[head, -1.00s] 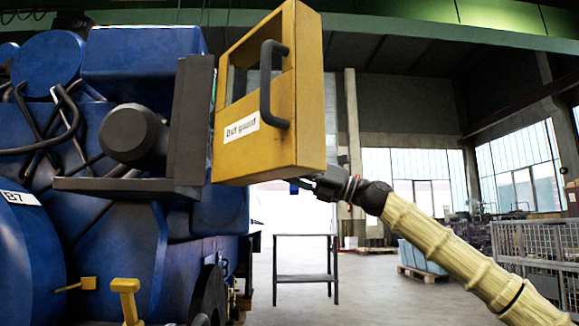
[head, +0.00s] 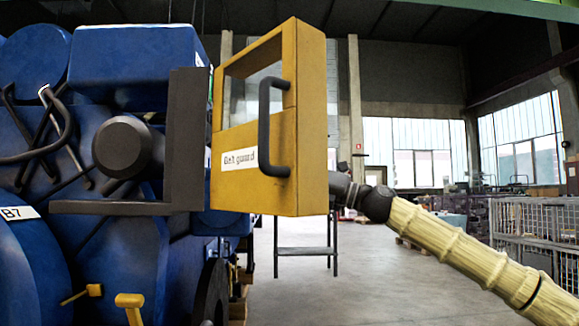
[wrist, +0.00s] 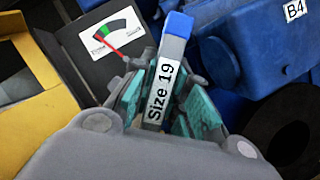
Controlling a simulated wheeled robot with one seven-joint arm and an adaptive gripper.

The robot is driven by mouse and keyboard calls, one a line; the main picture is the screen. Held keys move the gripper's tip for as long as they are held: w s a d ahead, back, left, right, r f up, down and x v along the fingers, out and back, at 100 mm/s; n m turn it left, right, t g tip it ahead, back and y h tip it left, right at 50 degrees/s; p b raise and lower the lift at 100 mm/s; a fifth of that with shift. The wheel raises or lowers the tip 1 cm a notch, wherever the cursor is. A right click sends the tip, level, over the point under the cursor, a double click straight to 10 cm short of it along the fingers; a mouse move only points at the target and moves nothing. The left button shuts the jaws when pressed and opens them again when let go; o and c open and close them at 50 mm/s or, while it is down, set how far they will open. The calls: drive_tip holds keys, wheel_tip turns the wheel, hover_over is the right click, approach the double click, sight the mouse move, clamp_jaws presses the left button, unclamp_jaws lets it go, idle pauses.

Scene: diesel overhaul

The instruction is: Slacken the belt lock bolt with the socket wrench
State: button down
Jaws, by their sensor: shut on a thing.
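In the wrist view my gripper (wrist: 166,104) is shut on the socket wrench (wrist: 175,38), between its teal finger pads. The wrench has a blue end and a white "Size 19" label. Its working end is hidden behind the gripper, and I cannot make out the belt lock bolt. In the head view my arm reaches behind the yellow belt guard (head: 255,195), which hides the gripper and wrench. A tension-type gauge (wrist: 115,38) with a red needle and a green band shows beyond the wrench.
The belt guard stands out from the blue engine (head: 130,80), with a black handle (head: 265,130). A dark bracket (head: 185,140) sits left of it. A yellow part (wrist: 30,70) edges the wrist view at left. A small table (head: 305,250) stands behind; open floor lies right of it.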

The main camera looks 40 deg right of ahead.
drive_tip(key=shift+r+m+h+p, duration=0.2)
drive_tip(key=shift+m+p, duration=0.35)
drive_tip(key=shift+p, duration=2.05)
drive_tip(key=shift+r+m+h+p, duration=0.15)
drive_tip(key=shift+m+p, duration=0.4)
drive_tip(key=shift+p, duration=2.05)
drive_tip(key=m+p, duration=0.1)
drive_tip(key=p, duration=0.5)
drive_tip(key=m+h+p, duration=0.1)
drive_tip(key=m+p, duration=0.1)
drive_tip(key=p, duration=0.4)
drive_tip(key=m+h+p, duration=0.1)
drive_tip(key=m+p, duration=0.1)
drive_tip(key=p, duration=0.4)
drive_tip(key=shift+w+a, duration=0.2)
drive_tip(key=shift+a, duration=0.05)
drive_tip(key=m+p, duration=0.1)
drive_tip(key=p, duration=0.3)
drive_tip(key=m+g+h+p, duration=0.1)
drive_tip(key=m+p, duration=0.1)
drive_tip(key=p, duration=0.3)
drive_tip(key=m+p, duration=0.2)
drive_tip(key=p, duration=0.3)
drive_tip(key=shift+w+a+g+h, duration=0.2)
drive_tip(key=shift+a+g+h, duration=0.05)
drive_tip(key=shift+a+g, duration=0.05)
drive_tip(key=shift+p, duration=0.55)
